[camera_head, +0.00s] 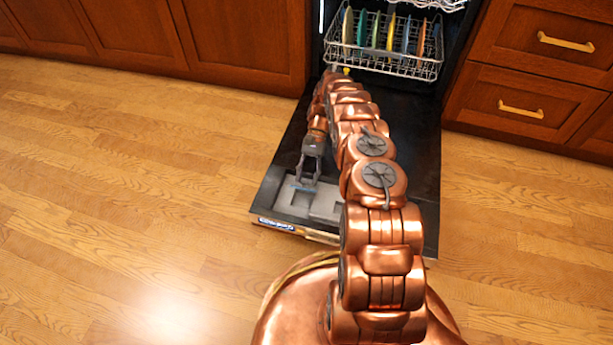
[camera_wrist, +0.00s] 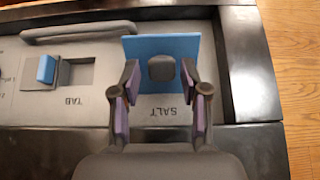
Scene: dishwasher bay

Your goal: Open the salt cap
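The salt cap shows in the wrist view as a blue square (camera_wrist: 160,43) with a dark grey rounded piece (camera_wrist: 162,68) at its middle. The word SALT is printed beside it, upside down in this view. My gripper (camera_wrist: 159,75) is open, with one finger on each side of the grey piece and a gap showing on both sides. I cannot tell how high the fingertips are above the cap. In the head view my gripper (camera_head: 307,184) points down over the grey panel (camera_head: 325,207) of the lowered dishwasher door; the cap is mostly hidden there.
A blue tab (camera_wrist: 46,69) marked TAB sits beside a recess, left of the cap. A raised grey bar (camera_wrist: 75,32) lies above it. The door's dark rim (camera_wrist: 250,65) borders the panel. A rack (camera_head: 385,62) with several colored plates stands in the dishwasher. The wooden floor (camera_head: 130,170) is clear.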

